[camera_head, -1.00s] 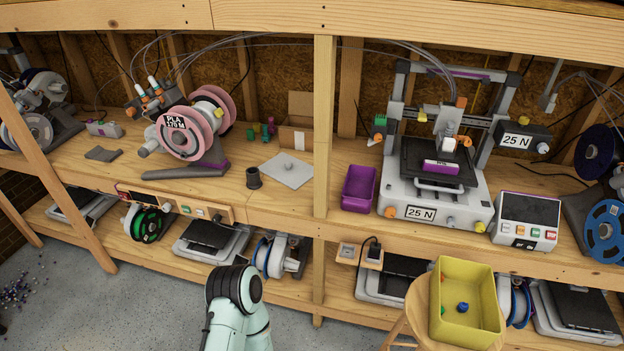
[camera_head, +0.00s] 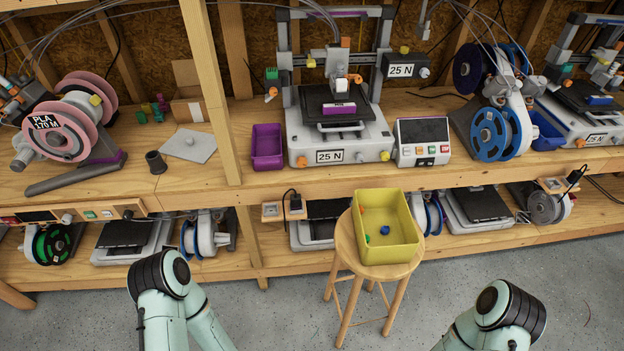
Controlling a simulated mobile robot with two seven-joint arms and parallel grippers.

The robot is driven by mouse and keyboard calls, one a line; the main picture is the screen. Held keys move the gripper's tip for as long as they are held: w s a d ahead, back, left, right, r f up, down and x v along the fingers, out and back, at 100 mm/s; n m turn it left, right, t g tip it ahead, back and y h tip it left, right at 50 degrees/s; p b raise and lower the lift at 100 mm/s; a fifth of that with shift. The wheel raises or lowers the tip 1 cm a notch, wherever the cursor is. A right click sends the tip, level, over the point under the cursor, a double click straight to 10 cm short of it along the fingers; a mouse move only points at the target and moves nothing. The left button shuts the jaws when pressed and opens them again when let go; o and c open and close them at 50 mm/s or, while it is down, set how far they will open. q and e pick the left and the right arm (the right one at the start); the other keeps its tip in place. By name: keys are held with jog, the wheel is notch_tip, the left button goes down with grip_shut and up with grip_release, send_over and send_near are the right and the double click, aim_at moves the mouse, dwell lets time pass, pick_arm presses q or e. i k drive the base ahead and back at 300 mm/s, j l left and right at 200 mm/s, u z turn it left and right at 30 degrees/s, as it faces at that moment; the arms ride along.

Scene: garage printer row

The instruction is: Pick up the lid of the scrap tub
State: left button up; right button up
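The scrap tub looks to be the open yellow tub (camera_head: 386,227) on a round wooden stool. A few small coloured bits, one of them blue, lie on its floor. A flat, light grey square plate with a small knob (camera_head: 188,145) lies on the workbench at the left, and it looks like the lid. It lies apart from the tub, left of the wooden post. Only links of my two arms show at the bottom edge. Both grippers are out of view.
A dark cup (camera_head: 156,162) stands just left of the plate, and a spool holder with pink spools (camera_head: 70,130) stands farther left. An open cardboard box (camera_head: 190,98) is behind it. A purple bin (camera_head: 267,147) and a printer (camera_head: 338,130) are right of the post (camera_head: 212,80). Grey floor is clear around the stool (camera_head: 345,275).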

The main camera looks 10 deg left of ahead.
aim_at(187, 144)
jog(key=j+z, duration=0.15)
jog(key=z, duration=0.35)
jog(key=j+z, duration=0.3)
jog(key=j, duration=0.2)
jog(key=k+j+z, duration=0.25)
jog(key=j, duration=0.25)
jog(key=k+j, duration=0.1)
jog(key=j, duration=0.25)
jog(key=j+z, duration=0.1)
jog(key=j, duration=0.25)
jog(key=k+j+z, duration=0.1)
jog(key=j, duration=0.25)
jog(key=k, duration=0.05)
